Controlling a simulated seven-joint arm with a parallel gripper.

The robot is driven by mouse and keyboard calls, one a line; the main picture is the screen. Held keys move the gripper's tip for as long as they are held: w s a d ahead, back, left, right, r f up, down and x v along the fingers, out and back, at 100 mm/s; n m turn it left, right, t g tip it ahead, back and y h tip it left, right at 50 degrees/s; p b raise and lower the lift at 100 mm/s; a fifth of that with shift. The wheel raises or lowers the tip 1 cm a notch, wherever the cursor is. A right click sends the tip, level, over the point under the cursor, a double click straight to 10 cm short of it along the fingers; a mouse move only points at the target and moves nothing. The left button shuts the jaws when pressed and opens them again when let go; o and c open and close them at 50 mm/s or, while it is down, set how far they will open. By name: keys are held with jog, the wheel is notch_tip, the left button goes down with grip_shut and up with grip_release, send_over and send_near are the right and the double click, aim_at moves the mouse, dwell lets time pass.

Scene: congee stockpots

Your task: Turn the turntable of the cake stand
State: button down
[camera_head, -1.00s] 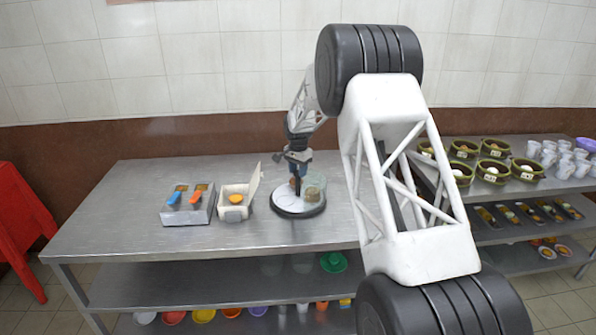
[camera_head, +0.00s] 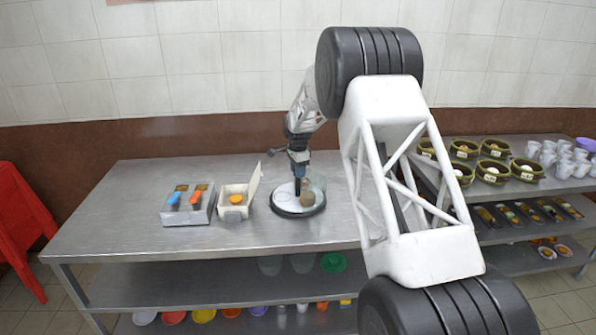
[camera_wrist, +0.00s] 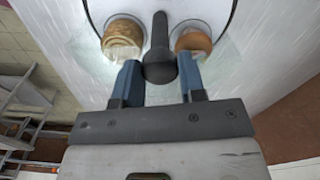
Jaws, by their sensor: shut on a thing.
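The cake stand's round turntable (camera_head: 284,204) has a pale top and a dark rim and sits on the steel table. It also shows at the top of the wrist view (camera_wrist: 226,12). A dark upright handle (camera_wrist: 160,52) stands between my gripper's blue fingers in the wrist view. My gripper (camera_head: 298,191) points down over the turntable and is shut on this handle. A brown round item (camera_head: 307,198) and a clear container (camera_head: 319,183) stand right of the gripper. The wrist view shows two round containers, one left (camera_wrist: 123,38) and one right (camera_wrist: 193,40) of the handle.
Left of the stand are an open white box (camera_head: 234,208) with an orange item and a grey tray (camera_head: 187,210) with blue and orange handles. Green bowls (camera_head: 492,170) and cups stand on the right table. The table front (camera_head: 130,225) is clear at left.

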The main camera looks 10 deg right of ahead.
jog(key=shift+m, duration=3.2)
jog(key=c, duration=0.7)
grip_release()
jog(key=shift+r, duration=0.1)
jog(key=shift+r, duration=3.8)
jog(key=shift+r, duration=0.1)
